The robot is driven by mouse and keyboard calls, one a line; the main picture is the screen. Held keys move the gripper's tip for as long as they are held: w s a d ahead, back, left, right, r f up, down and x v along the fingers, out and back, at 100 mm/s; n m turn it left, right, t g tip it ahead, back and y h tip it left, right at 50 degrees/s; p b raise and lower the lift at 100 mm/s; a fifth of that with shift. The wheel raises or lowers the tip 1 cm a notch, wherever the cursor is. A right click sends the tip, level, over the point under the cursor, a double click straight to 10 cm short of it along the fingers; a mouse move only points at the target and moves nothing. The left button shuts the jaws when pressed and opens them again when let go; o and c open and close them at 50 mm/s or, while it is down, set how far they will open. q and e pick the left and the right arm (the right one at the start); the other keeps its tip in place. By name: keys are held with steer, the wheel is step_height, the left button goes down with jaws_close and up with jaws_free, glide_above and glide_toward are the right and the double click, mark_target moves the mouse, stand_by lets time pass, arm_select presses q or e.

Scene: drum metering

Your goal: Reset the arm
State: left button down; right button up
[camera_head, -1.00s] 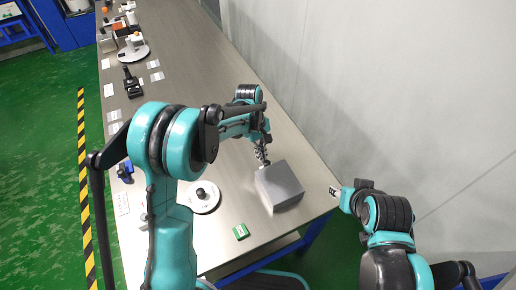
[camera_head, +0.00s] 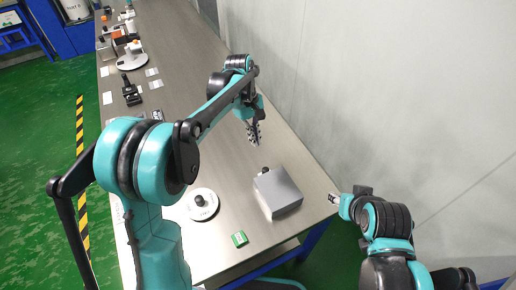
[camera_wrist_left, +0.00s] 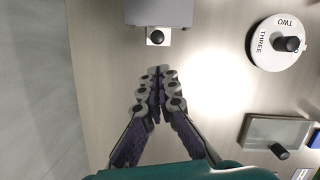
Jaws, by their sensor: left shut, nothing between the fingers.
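My left arm comes in from the left and reaches over the steel table. My left gripper (camera_head: 254,136) is shut and empty above the bare table, apart from the grey box (camera_head: 278,194). In the left wrist view its fingers (camera_wrist_left: 158,88) meet at the tips, with the box (camera_wrist_left: 160,12) and its black knob (camera_wrist_left: 156,37) beyond them. My right gripper (camera_head: 334,199) is at the right, by the table's corner; it is too small to tell whether it is open.
A white dial disc (camera_head: 202,205) with a black knob stands left of the box; the wrist view shows numbers in words on it. A small green item (camera_head: 239,239) lies near the front edge. Several devices stand along the far left. A wall bounds the table's right side.

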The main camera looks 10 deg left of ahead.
arm_select(q)
steer(key=shift+w+a+r, duration=0.1)
steer(key=shift+r, duration=0.3)
steer(key=s+a+r+m+t+y, duration=0.1)
steer(key=s+a+r+m+t, duration=0.4)
steer(key=s, duration=0.5)
steer(key=s+a+f+m+t, duration=0.1)
steer(key=s+a+m+t, duration=0.1)
steer(key=s, duration=0.3)
steer(key=s+a+f+m+t+y, duration=0.1)
steer(key=s+a+m+t, duration=0.1)
steer(key=s, duration=0.3)
steer(key=shift+s+f+m, duration=0.15)
steer(key=shift+f+m, duration=0.1)
steer(key=shift+m, duration=0.15)
